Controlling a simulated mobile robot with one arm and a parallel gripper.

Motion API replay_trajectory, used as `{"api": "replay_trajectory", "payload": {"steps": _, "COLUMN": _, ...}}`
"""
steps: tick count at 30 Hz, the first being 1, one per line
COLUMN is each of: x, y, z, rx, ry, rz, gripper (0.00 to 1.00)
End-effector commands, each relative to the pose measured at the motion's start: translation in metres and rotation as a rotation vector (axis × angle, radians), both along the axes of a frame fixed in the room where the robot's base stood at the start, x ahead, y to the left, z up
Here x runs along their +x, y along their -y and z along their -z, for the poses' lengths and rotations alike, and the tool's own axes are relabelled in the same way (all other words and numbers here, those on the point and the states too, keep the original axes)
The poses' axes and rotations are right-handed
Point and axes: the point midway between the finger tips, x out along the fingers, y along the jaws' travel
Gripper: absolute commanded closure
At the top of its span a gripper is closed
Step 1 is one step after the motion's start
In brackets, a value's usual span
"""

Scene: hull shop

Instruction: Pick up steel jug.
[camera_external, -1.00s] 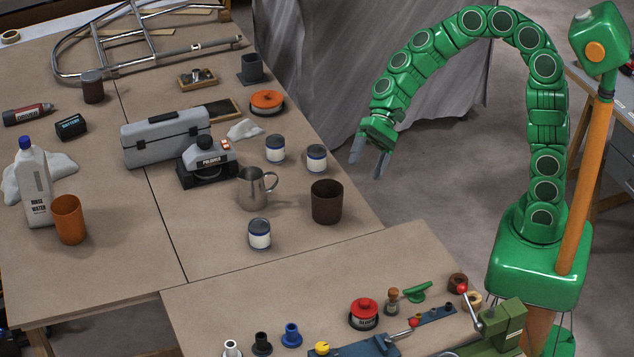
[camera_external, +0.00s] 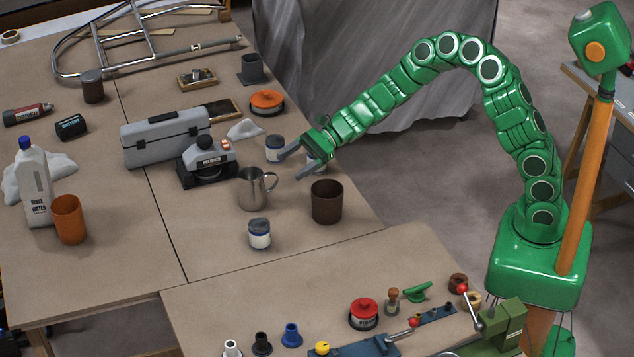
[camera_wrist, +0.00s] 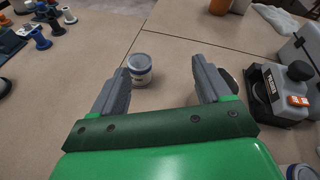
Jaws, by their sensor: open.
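The steel jug (camera_external: 252,190) stands upright on the table in the external view, its handle toward the right. My gripper (camera_external: 290,167) is open and empty, up and to the right of the jug in that view, apart from it. In the wrist view my gripper (camera_wrist: 161,64) shows both fingers spread wide.
Near the jug stand a dark brown cup (camera_external: 327,203), a white can in front (camera_external: 260,234), and the polisher (camera_external: 207,165). A grey toolbox (camera_external: 165,138) is farther left.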

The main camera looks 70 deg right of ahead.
Motion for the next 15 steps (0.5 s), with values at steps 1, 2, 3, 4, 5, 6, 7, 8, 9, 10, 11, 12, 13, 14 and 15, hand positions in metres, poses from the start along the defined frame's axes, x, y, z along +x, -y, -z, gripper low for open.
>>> {"api": "replay_trajectory", "payload": {"steps": 1, "x": 0.009, "y": 0.011, "z": 0.015, "rx": 0.014, "ry": -0.031, "rz": 0.044, "gripper": 0.23}}
{"api": "replay_trajectory", "payload": {"steps": 2, "x": 0.014, "y": 0.017, "z": 0.023, "rx": 0.022, "ry": -0.048, "rz": 0.069, "gripper": 0.23}}
{"api": "replay_trajectory", "payload": {"steps": 3, "x": 0.02, "y": 0.026, "z": 0.034, "rx": 0.033, "ry": -0.072, "rz": 0.104, "gripper": 0.23}}
{"api": "replay_trajectory", "payload": {"steps": 4, "x": 0.024, "y": 0.033, "z": 0.043, "rx": 0.041, "ry": -0.09, "rz": 0.129, "gripper": 0.23}}
{"api": "replay_trajectory", "payload": {"steps": 5, "x": 0.028, "y": 0.04, "z": 0.051, "rx": 0.05, "ry": -0.108, "rz": 0.155, "gripper": 0.23}}
{"api": "replay_trajectory", "payload": {"steps": 6, "x": 0.032, "y": 0.048, "z": 0.061, "rx": 0.06, "ry": -0.13, "rz": 0.187, "gripper": 0.23}}
{"api": "replay_trajectory", "payload": {"steps": 7, "x": 0.035, "y": 0.054, "z": 0.069, "rx": 0.066, "ry": -0.147, "rz": 0.21, "gripper": 0.23}}
{"api": "replay_trajectory", "payload": {"steps": 8, "x": 0.037, "y": 0.06, "z": 0.077, "rx": 0.071, "ry": -0.162, "rz": 0.231, "gripper": 0.23}}
{"api": "replay_trajectory", "payload": {"steps": 9, "x": 0.04, "y": 0.067, "z": 0.087, "rx": 0.078, "ry": -0.181, "rz": 0.258, "gripper": 0.23}}
{"api": "replay_trajectory", "payload": {"steps": 10, "x": 0.042, "y": 0.072, "z": 0.094, "rx": 0.082, "ry": -0.194, "rz": 0.276, "gripper": 0.23}}
{"api": "replay_trajectory", "payload": {"steps": 11, "x": 0.043, "y": 0.077, "z": 0.099, "rx": 0.086, "ry": -0.206, "rz": 0.293, "gripper": 0.23}}
{"api": "replay_trajectory", "payload": {"steps": 12, "x": 0.045, "y": 0.082, "z": 0.106, "rx": 0.09, "ry": -0.219, "rz": 0.312, "gripper": 0.23}}
{"api": "replay_trajectory", "payload": {"steps": 13, "x": 0.046, "y": 0.086, "z": 0.11, "rx": 0.094, "ry": -0.227, "rz": 0.324, "gripper": 0.23}}
{"api": "replay_trajectory", "payload": {"steps": 14, "x": 0.047, "y": 0.089, "z": 0.113, "rx": 0.096, "ry": -0.233, "rz": 0.334, "gripper": 0.23}}
{"api": "replay_trajectory", "payload": {"steps": 15, "x": 0.047, "y": 0.092, "z": 0.116, "rx": 0.098, "ry": -0.239, "rz": 0.344, "gripper": 0.23}}
